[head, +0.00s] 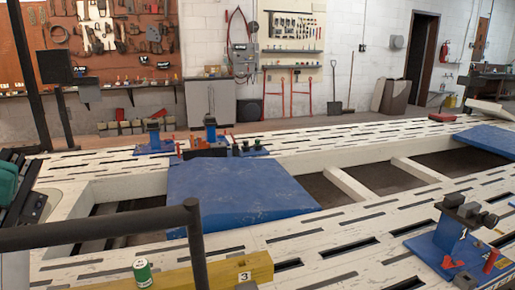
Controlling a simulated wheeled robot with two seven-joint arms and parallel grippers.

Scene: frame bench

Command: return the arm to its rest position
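Neither of my grippers shows in the head view, and I cannot make out either arm. Whether they are open or holding anything is hidden from me. The white slotted frame bench (330,232) fills the middle and front of the view.
A black tubular bar (95,228) crosses the near left and bends down. A green can (141,272) stands by a yellow beam (228,271) marked 3. Blue clamp stands (442,250) (155,140) and a blue panel (235,190) are on the bench. Open gaps lie between its rails.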

